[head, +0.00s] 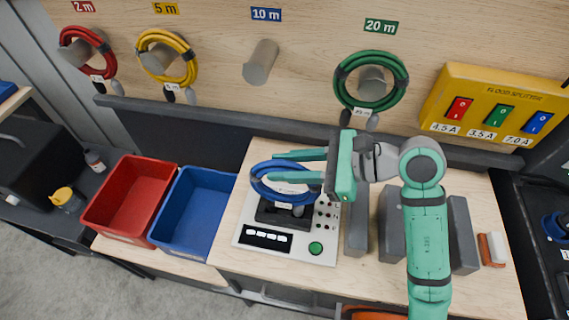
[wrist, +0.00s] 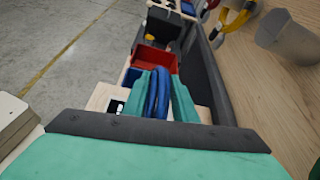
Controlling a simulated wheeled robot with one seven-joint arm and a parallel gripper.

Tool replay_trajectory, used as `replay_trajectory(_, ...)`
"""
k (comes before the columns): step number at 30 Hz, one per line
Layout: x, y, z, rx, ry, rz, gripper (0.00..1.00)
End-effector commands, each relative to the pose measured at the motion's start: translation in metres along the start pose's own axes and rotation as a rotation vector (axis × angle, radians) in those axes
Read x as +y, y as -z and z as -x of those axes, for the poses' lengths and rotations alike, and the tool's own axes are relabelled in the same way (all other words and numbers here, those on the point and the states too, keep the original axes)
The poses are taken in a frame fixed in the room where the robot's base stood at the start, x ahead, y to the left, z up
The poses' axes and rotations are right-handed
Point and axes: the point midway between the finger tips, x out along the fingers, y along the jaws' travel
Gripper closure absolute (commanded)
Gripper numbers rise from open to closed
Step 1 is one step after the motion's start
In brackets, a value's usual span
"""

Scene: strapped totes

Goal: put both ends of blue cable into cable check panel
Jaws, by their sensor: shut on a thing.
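A coiled blue cable (head: 256,187) hangs in my gripper (head: 322,165), whose two green fingers are shut on the coil. The coil also shows between the fingers in the wrist view (wrist: 158,92). The check panel (head: 262,240) is a white-topped unit with a dark block, a black display strip, small sockets and a green button. It lies on the bench beneath the coil, which hides part of it. The cable's ends cannot be made out clearly; a pale tag (head: 283,205) shows at the coil's lower side. Whether the coil touches the panel I cannot tell.
Red (head: 133,195) and blue (head: 196,210) bins stand left of the panel. Grey upright dividers (head: 391,225) stand to its right. Red, yellow and green coils hang on wall pegs; the 10 m peg (head: 261,62) is bare. A yellow splitter box (head: 492,103) is at upper right.

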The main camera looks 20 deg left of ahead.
Motion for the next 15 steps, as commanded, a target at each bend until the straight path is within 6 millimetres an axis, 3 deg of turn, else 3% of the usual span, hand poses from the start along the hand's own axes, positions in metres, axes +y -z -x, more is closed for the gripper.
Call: replay_trajectory(15,0.0004,0.0046,-0.0007,-0.003,0.004,0.000,1.00)
